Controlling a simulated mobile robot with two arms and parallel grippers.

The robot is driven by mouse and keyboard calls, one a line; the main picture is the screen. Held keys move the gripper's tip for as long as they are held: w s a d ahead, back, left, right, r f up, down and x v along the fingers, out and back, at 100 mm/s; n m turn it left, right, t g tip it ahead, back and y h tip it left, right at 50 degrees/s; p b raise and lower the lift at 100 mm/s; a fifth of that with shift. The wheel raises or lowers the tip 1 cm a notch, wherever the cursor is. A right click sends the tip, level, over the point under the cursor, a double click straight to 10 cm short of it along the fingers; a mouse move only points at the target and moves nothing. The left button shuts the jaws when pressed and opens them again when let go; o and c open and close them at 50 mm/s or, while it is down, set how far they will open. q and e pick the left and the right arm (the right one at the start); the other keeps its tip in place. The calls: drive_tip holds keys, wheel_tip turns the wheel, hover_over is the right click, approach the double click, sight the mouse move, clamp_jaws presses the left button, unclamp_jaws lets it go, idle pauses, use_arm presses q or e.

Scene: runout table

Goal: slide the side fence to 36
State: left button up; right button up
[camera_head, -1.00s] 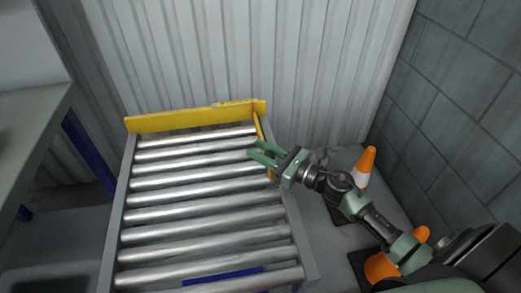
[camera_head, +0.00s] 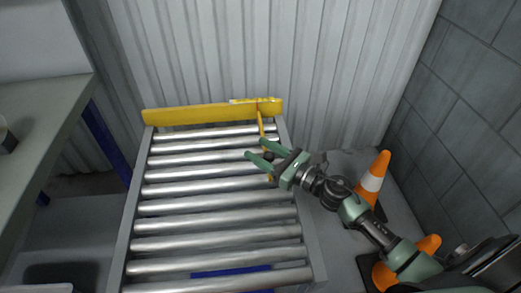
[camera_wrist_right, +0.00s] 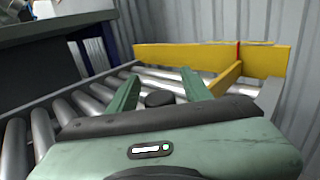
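The side fence (camera_head: 261,126) is a thin yellow bar on the right part of the roller table (camera_head: 131,215), standing out from the yellow end board (camera_head: 190,115). The fence also shows in the right wrist view (camera_wrist_right: 227,79), partly behind a finger. A scale strip (camera_head: 252,100) lies on top of the end board; its numbers are too small to read. A red mark (camera_wrist_right: 237,51) shows at the board above the fence. My right gripper (camera_head: 258,163) is open at the fence's near end. A dark round knob (camera_wrist_right: 160,98) sits between its fingers, with gaps on both sides. My left gripper is out of view.
A grey bench (camera_head: 45,130) with a blue leg stands at the left. Orange cones (camera_head: 381,165) stand on the floor right of the table. A corrugated wall (camera_head: 330,70) rises close behind the end board. The rollers left of the fence are clear.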

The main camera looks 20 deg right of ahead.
sight(273, 159)
drive_tip(key=b+v, duration=0.1)
drive_tip(key=v, duration=0.5)
drive_tip(key=shift+s+d+f, duration=0.1)
drive_tip(key=shift+s, duration=0.1)
drive_tip(key=shift+s+d, duration=0.3)
drive_tip(key=shift+s, duration=0.2)
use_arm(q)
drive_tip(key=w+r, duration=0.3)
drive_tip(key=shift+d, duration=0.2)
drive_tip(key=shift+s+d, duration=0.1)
